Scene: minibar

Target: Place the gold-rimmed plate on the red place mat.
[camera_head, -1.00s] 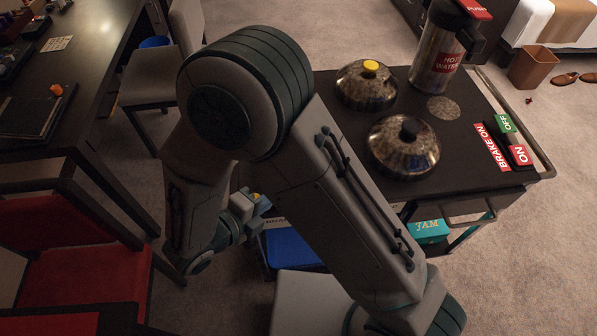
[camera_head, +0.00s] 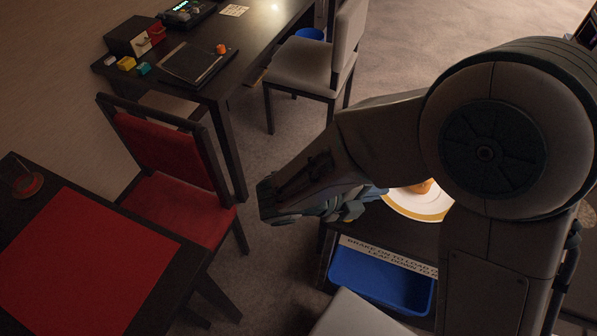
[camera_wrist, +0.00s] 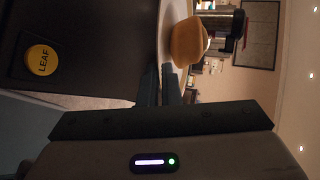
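The gold-rimmed plate (camera_head: 418,207) is white with a yellow-gold edge and carries an orange-brown food item (camera_head: 424,186). In the head view it is partly hidden behind my arm, at the cart's near side. My gripper (camera_head: 368,200) is at its left edge. In the wrist view, my gripper (camera_wrist: 160,84) has the rim of the plate (camera_wrist: 164,50) between its narrow-set fingers, apparently gripped. Whether the plate is clear of the cart top cannot be told. The red place mat (camera_head: 82,262) lies flat on a dark table at the lower left, with its visible part bare.
A red chair (camera_head: 172,170) stands behind the mat's table. A small red-brown holder (camera_head: 27,184) is beside the mat. A desk (camera_head: 225,75) and grey chair (camera_head: 315,70) are farther back. The cart has a blue bin (camera_head: 380,282) below. Carpet separates cart and table.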

